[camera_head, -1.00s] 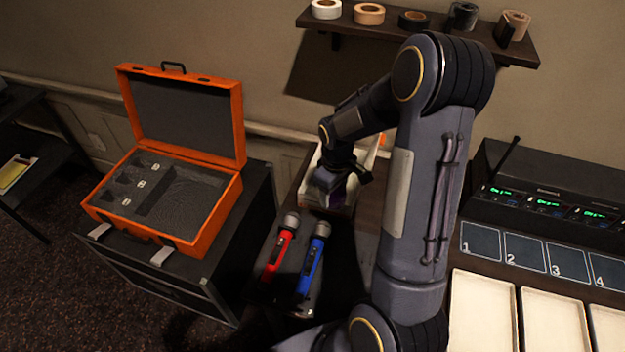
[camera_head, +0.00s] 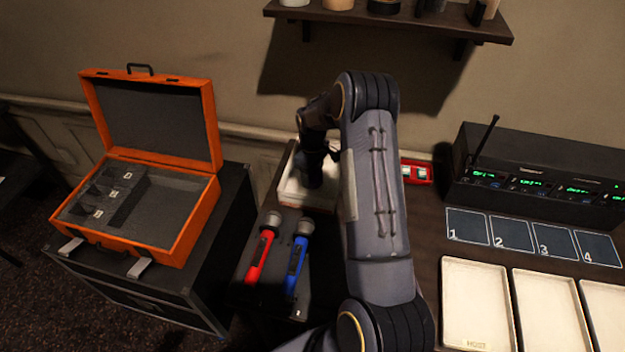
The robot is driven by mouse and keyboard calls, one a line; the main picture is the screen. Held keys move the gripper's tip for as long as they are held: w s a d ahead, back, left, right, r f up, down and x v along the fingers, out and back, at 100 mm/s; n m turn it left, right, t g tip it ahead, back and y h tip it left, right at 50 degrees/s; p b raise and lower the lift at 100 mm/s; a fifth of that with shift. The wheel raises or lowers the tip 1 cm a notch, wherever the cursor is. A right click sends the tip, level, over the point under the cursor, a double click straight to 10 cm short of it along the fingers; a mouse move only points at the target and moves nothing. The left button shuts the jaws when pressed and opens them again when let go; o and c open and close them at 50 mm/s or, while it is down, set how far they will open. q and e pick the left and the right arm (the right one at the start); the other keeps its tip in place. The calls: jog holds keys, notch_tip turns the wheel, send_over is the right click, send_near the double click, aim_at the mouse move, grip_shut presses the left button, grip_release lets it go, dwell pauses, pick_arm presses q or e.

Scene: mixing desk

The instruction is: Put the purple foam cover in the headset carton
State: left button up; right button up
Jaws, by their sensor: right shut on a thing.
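The headset carton, an open box with a pale inside (camera_head: 294,190), stands on the desk at the back, left of my right arm. My right gripper (camera_head: 314,185) points down at the carton's opening, dark and partly covered by its own arm. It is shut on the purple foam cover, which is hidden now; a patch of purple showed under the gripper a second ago. I cannot tell whether the cover touches the carton floor. My left gripper is not in view.
A red microphone (camera_head: 261,256) and a blue microphone (camera_head: 297,265) lie in front of the carton. An open orange case (camera_head: 150,206) stands at left. Right of my arm are a receiver rack (camera_head: 540,165), numbered squares (camera_head: 511,235) and pale trays (camera_head: 478,305). A shelf (camera_head: 400,20) hangs above.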

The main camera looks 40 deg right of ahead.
notch_tip(320, 180, down, 2)
jog(key=shift+f, duration=0.1)
jog(key=shift+f+b, duration=0.15)
jog(key=shift+b, duration=0.3)
jog(key=o, duration=1)
jog(key=shift+c, duration=0.2)
